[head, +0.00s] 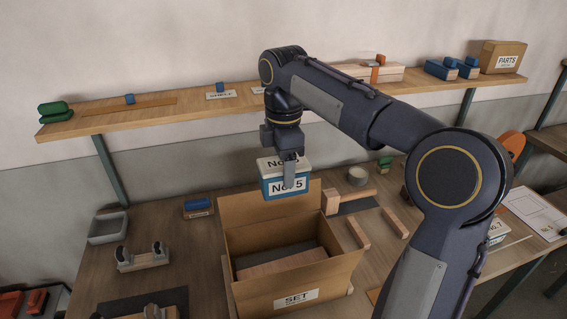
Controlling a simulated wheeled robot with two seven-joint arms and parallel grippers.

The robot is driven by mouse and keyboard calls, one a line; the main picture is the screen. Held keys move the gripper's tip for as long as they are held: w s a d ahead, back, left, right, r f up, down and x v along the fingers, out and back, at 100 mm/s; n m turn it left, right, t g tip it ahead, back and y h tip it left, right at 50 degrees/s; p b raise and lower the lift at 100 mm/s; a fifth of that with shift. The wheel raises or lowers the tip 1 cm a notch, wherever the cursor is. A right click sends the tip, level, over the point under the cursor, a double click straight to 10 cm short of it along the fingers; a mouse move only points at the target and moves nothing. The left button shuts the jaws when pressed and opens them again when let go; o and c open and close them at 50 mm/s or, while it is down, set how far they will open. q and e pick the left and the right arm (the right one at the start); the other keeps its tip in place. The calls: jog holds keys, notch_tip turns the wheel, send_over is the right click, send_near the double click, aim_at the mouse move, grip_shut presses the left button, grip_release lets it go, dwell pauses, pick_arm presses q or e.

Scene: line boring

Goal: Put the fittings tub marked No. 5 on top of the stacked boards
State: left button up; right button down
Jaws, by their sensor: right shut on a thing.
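The fittings tub marked No. 5 (272,187), blue with a white top, hangs in my right gripper (289,172). The gripper is shut on it, with one finger visible down its front face. The tub is over the back part of the open cardboard box marked SET (261,298) and looks upright. Pale stacked boards (392,74) with an orange band lie on the wall shelf, partly behind my right arm. My left gripper is not in view.
The wall shelf (180,112) also holds blue pieces, green pieces and a PARTS carton (503,58). A No. 7 tub (497,229) stands right.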

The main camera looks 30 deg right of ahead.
jog(key=shift+f+b, duration=8.7)
jog(key=shift+f, duration=5)
jog(key=shift+f+b, duration=0.3)
jog(key=shift+f, duration=0.3)
jog(key=shift+c, duration=2.1)
grip_release()
notch_tip(320, 180, up, 8)
jog(key=p, duration=0.1)
jog(key=shift+f, duration=0.1)
